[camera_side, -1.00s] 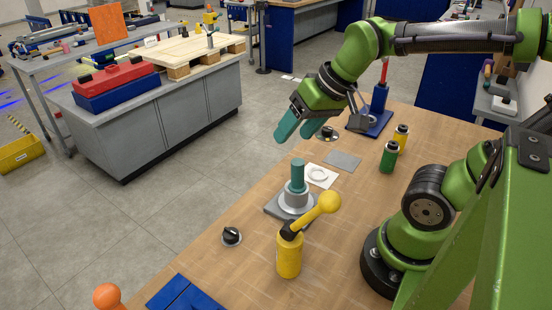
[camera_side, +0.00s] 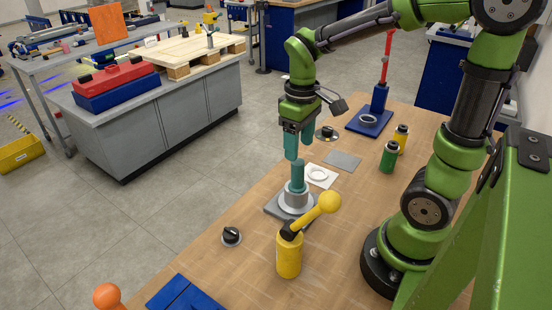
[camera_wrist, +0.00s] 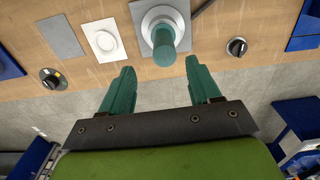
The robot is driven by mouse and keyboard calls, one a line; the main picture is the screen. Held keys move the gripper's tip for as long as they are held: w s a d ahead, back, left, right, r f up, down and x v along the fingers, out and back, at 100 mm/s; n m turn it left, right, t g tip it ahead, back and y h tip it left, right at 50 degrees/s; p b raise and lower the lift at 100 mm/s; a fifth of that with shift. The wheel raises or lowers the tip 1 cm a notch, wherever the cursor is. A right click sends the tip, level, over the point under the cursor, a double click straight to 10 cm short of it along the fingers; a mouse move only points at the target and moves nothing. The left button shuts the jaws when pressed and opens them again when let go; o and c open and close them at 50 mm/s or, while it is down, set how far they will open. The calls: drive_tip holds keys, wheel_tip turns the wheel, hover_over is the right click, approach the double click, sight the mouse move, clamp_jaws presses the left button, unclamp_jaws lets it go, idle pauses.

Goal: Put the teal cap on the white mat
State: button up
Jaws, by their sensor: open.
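The teal cap (camera_side: 297,176) is an upright cylinder on a round pale base on a grey plate (camera_side: 274,208). In the wrist view the cap (camera_wrist: 164,48) shows between and beyond my fingertips. The white mat (camera_side: 330,182) lies just behind and right of the grey plate, with a pale ring on it; in the wrist view the mat (camera_wrist: 90,28) is left of the cap. My gripper (camera_side: 299,151) points down with teal fingers just above the cap's top in the side view. It is open and empty (camera_wrist: 161,68); I cannot tell whether it touches the cap.
A yellow post with a ball-ended lever (camera_side: 289,258) stands in front of the cap. A black knob (camera_side: 231,236) is at left, another dial (camera_side: 327,133) behind. A grey square (camera_side: 343,160) lies bare behind the mat. Green (camera_side: 389,157) and yellow bottles (camera_side: 401,139) stand at right.

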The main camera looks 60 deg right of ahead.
sight(298, 162)
drive_tip(key=f, duration=0.7)
drive_tip(key=shift+s+a+f, duration=0.2)
drive_tip(key=shift+a+f, duration=0.1)
clamp_jaws()
drive_tip(key=r, duration=0.6)
drive_tip(key=d+r, duration=0.1)
drive_tip(key=r, duration=0.2)
drive_tip(key=shift+r, duration=0.2)
drive_tip(key=d+f, duration=0.7)
drive_tip(key=d, duration=0.6)
drive_tip(key=f, duration=0.5)
drive_tip(key=w+f, duration=0.1)
drive_tip(key=f, duration=0.1)
drive_tip(key=shift+f, duration=0.35)
